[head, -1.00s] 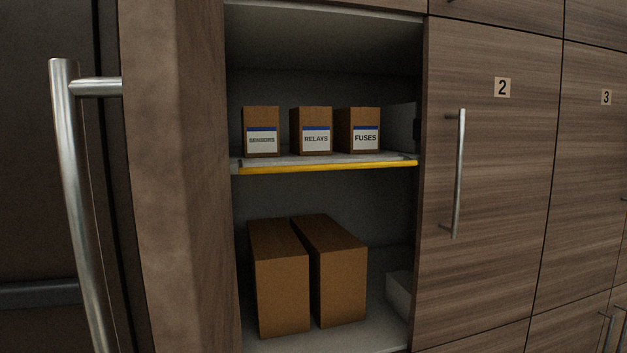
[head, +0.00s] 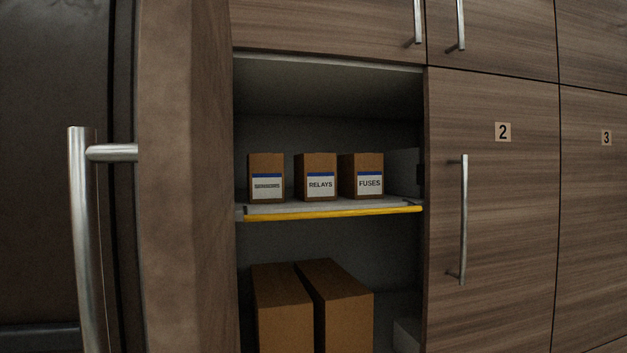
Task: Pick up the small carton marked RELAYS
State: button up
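The small brown carton marked RELAYS (head: 316,166) stands upright on the upper shelf (head: 330,211) of an open cupboard. It is the middle one of three similar cartons, with a white label and a blue band facing me. Narrow gaps separate the cartons. My gripper is not in view.
The shelf has a yellow front edge (head: 335,214). Two large brown boxes (head: 283,318) stand below it. An open door with a bar handle (head: 85,240) is at the left. Closed door 2 (head: 505,200) is at the right. Space above the cartons is free.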

aim_at(315, 174)
jog(key=z, duration=2.75)
jog(key=k, duration=1)
jog(key=u, duration=1.7)
jog(key=i, duration=1.6)
jog(key=z, duration=0.05)
